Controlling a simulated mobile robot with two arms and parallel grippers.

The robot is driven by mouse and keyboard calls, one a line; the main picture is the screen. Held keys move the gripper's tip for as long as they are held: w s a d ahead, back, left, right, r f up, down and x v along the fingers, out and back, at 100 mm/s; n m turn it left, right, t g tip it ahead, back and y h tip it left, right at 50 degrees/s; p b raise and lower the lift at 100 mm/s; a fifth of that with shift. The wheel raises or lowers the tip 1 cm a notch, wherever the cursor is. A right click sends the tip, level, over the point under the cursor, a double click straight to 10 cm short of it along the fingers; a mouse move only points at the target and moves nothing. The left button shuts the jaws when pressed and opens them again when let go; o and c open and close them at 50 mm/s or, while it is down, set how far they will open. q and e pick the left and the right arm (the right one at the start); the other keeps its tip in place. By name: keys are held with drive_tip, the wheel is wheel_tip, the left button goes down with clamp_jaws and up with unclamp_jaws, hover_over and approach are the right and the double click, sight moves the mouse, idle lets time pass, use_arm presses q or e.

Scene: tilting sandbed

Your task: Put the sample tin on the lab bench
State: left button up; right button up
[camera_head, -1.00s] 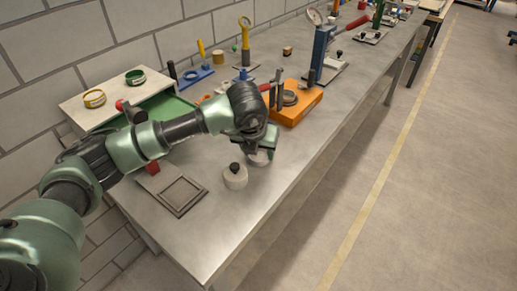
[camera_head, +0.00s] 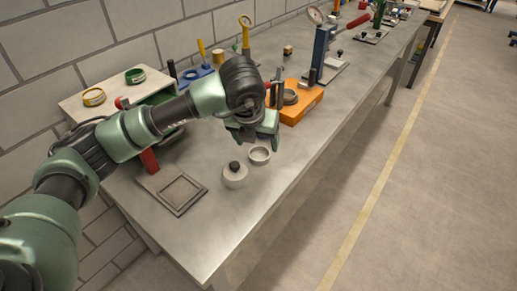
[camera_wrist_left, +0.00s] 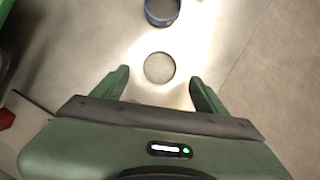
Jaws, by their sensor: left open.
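The sample tin, which I take to be the small open round grey tin (camera_head: 260,155), stands upright on the lab bench (camera_head: 225,238). In the left wrist view a round grey shape (camera_wrist_left: 159,67), apparently this tin from above, lies ahead between the fingertips. My left gripper (camera_head: 258,140) is open and empty, just above and behind the tin in the head view and clear of it. Its two green fingers (camera_wrist_left: 158,90) are spread apart in the left wrist view. My right gripper is not in view.
A pale round piece with a black knob (camera_head: 235,176) stands beside the tin. A square grey frame (camera_head: 178,193) lies to its left. An orange fixture (camera_head: 302,107) stands behind. A dark-blue-rimmed round container (camera_wrist_left: 161,12) shows at the wrist view's top. The front right bench strip is clear.

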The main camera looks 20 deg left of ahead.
use_arm(q)
drive_tip(key=v, duration=0.6)
drive_tip(key=shift+r+b, duration=0.2)
drive_tip(key=shift+b, duration=0.1)
